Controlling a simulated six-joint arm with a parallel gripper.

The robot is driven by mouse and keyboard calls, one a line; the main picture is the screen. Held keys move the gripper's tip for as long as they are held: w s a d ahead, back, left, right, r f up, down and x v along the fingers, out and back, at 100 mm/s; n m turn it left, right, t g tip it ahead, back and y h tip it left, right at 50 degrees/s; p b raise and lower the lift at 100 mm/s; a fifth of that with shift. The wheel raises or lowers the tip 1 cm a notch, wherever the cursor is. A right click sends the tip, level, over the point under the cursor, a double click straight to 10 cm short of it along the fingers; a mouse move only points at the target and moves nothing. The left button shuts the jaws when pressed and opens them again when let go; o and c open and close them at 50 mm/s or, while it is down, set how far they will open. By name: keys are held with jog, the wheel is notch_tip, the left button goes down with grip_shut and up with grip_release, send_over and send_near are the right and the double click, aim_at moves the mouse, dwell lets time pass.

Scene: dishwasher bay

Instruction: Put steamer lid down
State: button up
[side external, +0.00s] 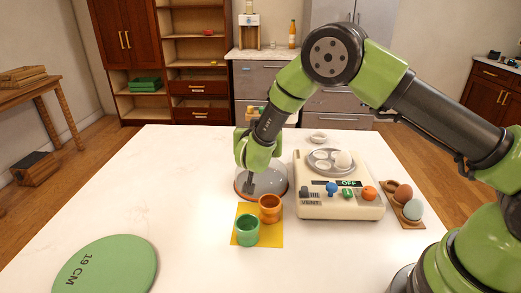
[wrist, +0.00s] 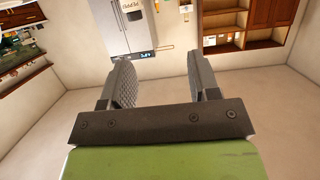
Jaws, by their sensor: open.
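The steamer lid (side external: 280,184), a pale shallow dome with a reddish-brown rim, appears to rest on the white table just left of the cooker, partly hidden behind my gripper. My gripper (side external: 250,186) is low in front of the lid in the side view; I cannot tell whether it touches it. In the wrist view my gripper (wrist: 158,85) is open, with two grey ribbed fingers apart and nothing between them. The lid does not show there. The cream egg steamer (side external: 338,204) reads OFF and has a white egg (side external: 343,159) in its uncovered tray (side external: 322,170).
An orange cup (side external: 270,208) and a green cup (side external: 247,231) stand on a yellow mat (side external: 272,239) close in front of the lid. A holder with eggs (side external: 407,202) is at right. A green round mat (side external: 107,265) lies front left.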

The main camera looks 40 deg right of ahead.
jog(key=s+a+r+n+t+y, duration=0.1)
jog(key=s+a+r+y, duration=0.15)
jog(key=r+y, duration=0.45)
jog(key=s+a+r+n+t+y, duration=0.1)
jog(key=s+a+r+y, duration=0.15)
jog(key=r, duration=0.85)
jog(key=s+d+n+g+y, duration=0.1)
jog(key=s+n+g+y, duration=0.2)
jog(key=s, duration=2.2)
jog(key=shift+d+f+g, duration=0.2)
jog(key=shift+f+g, duration=0.15)
jog(key=shift+g, duration=0.75)
